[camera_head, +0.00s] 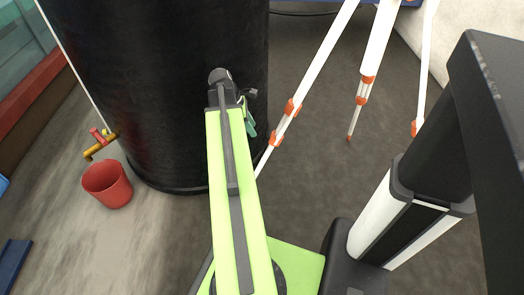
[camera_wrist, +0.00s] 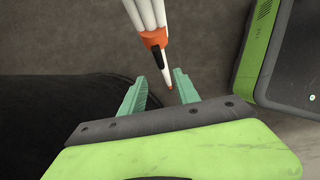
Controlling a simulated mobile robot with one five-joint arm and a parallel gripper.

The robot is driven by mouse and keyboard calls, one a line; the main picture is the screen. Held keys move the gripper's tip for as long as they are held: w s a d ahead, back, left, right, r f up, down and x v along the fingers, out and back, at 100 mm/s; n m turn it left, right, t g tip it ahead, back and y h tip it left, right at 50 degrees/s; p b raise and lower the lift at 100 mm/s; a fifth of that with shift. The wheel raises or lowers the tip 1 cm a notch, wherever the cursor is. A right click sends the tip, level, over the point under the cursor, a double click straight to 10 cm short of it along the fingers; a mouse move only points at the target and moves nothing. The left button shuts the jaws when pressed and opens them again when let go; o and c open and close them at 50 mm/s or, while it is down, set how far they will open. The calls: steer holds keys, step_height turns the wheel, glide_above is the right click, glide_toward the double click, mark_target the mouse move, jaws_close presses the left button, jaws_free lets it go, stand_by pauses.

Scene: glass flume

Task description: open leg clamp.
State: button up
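A tripod with white legs stands on the floor; its left leg (camera_head: 318,57) has orange clamps, the lower one (camera_head: 277,138) close to the right of my gripper (camera_head: 249,122). The wrist view shows one leg end with an orange clamp (camera_wrist: 151,41) and a black lever (camera_wrist: 157,50) on it. Its thin lower part runs down to a small orange tip (camera_wrist: 169,91). My gripper (camera_wrist: 160,76) has two teal fingers spread apart, with nothing held. The clamp appears beyond the fingertips, and the lower leg part appears between them. I cannot tell the exact depth gap.
A large black cylinder (camera_head: 165,90) stands left of the tripod, close to my gripper. A red bucket (camera_head: 107,184) sits under a yellow tap (camera_head: 99,147) at the left. Grey floor (camera_head: 325,185) between the tripod legs is clear.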

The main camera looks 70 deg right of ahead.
mark_target(262, 145)
steer(key=b+x, duration=0.8)
steer(key=x, duration=0.3)
steer(key=shift+f+b, duration=0.15)
steer(key=shift+b, duration=0.25)
jaws_close()
steer(key=shift+a, duration=0.1)
stand_by(0.6)
